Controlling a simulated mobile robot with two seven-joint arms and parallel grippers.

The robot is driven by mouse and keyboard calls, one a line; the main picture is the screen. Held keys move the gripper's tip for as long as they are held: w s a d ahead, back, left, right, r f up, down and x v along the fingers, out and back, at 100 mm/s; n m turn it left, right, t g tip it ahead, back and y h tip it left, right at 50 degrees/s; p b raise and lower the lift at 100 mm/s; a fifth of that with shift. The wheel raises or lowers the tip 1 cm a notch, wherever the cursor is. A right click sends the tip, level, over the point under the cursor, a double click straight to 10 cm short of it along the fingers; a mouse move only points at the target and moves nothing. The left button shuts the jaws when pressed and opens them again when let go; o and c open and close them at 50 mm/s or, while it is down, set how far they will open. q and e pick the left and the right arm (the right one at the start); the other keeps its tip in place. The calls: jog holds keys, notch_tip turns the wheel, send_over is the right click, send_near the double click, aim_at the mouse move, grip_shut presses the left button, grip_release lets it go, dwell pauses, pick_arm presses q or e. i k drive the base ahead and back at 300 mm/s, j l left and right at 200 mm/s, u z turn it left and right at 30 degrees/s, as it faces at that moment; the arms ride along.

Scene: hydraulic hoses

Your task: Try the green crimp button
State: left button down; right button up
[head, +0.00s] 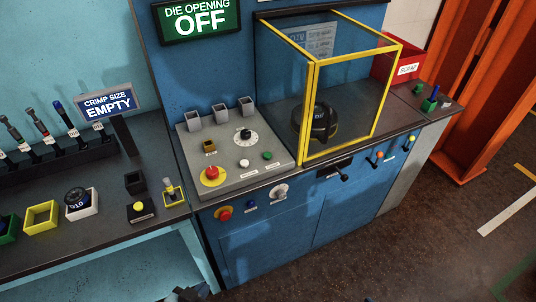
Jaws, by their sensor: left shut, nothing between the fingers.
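A small green button (267,156) sits on the sloped grey control panel (200,196), right of a white button (244,163). Small labels lie below both buttons, too small to read. A red mushroom button on a yellow disc (213,173) is at the panel's lower left, and a round dial (246,136) is above the white button. My left gripper (183,293) shows only as a dark shape at the bottom edge, shut and empty, well below the panel and apart from it.
A yellow-framed clear guard (313,110) encloses a black die head (316,122) right of the panel. Signs read "DIE OPENING OFF" (200,20) and "CRIMP SIZE EMPTY" (108,102). A red scrap bin (400,67) stands behind right. The floor in front is clear.

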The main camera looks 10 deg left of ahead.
aim_at(267, 155)
jog(key=i+l+u, duration=0.2)
jog(key=l, duration=0.15)
jog(key=i+l+u, duration=0.15)
jog(key=l, duration=0.2)
jog(key=i+l+u, duration=0.2)
jog(key=l, duration=0.15)
jog(key=i+l+u, duration=0.2)
jog(key=l, duration=0.2)
jog(key=l+u, duration=0.2)
jog(key=l, duration=0.2)
jog(key=l+u, duration=0.15)
jog(key=l, duration=0.3)
jog(key=i, duration=0.05)
